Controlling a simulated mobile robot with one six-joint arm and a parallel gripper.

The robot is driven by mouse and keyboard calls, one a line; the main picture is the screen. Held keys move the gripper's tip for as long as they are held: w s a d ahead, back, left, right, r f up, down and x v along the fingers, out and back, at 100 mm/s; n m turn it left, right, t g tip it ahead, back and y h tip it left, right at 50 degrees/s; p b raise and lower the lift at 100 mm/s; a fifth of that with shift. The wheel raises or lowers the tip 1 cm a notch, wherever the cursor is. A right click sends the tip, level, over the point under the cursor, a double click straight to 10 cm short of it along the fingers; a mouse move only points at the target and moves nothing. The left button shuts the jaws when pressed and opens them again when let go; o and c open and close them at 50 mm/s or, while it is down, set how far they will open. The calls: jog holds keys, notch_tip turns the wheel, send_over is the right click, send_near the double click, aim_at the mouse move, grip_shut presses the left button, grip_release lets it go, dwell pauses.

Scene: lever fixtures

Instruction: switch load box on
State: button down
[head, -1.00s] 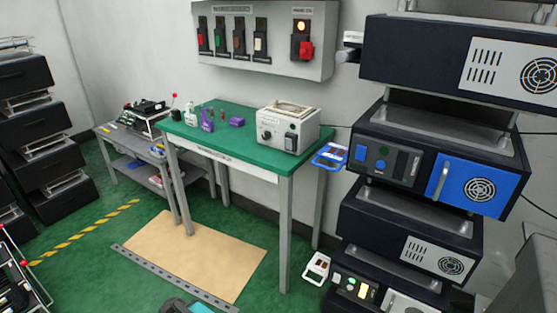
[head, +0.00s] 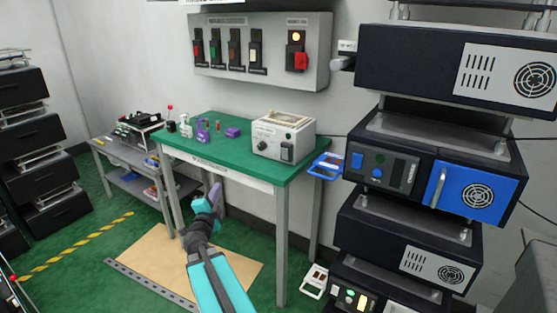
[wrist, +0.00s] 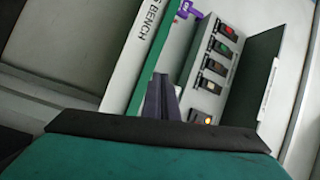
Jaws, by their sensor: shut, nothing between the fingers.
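A pale grey box (head: 284,136), which I take to be the load box, stands on the right part of the green bench top. Its front has a round knob and a dark switch (head: 287,152). Its label is too small to read, and I cannot tell the switch's position. My gripper (head: 215,193) is shut and empty, in front of the bench's front edge, below the top and left of the box. It touches nothing that I can see. In the wrist view the shut fingers (wrist: 161,98) point towards the bench edge; the box is not clearly visible there.
Small purple items (head: 233,132) stand on the bench's left.

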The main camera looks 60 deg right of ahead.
aim_at(284, 152)
jog(key=s+d+r+m+g+h, duration=0.1)
jog(key=s+d+r+m+g, duration=0.2)
jog(key=s, duration=0.3)
jog(key=s+d+r+m+g+h, duration=0.1)
jog(key=s+d+r+m+g, duration=0.2)
jog(key=s+d+m+g, duration=0.2)
jog(key=shift+s+r+m+g+h, duration=0.35)
jog(key=shift+s+m+g, duration=0.3)
jog(key=shift+s, duration=0.55)
jog(key=shift+t, duration=0.25)
jog(key=shift+d+r+p, duration=0.15)
jog(key=shift+d+r, duration=0.1)
jog(key=shift+d, duration=2.05)
jog(key=shift+d+r+p, duration=0.2)
jog(key=shift+d+r, duration=0.05)
jog(key=shift+d, duration=2.1)
jog(key=shift+d+r+p, duration=0.15)
jog(key=shift+d+r, duration=0.1)
jog(key=shift+d, duration=2.05)
jog(key=shift+r, duration=0.1)
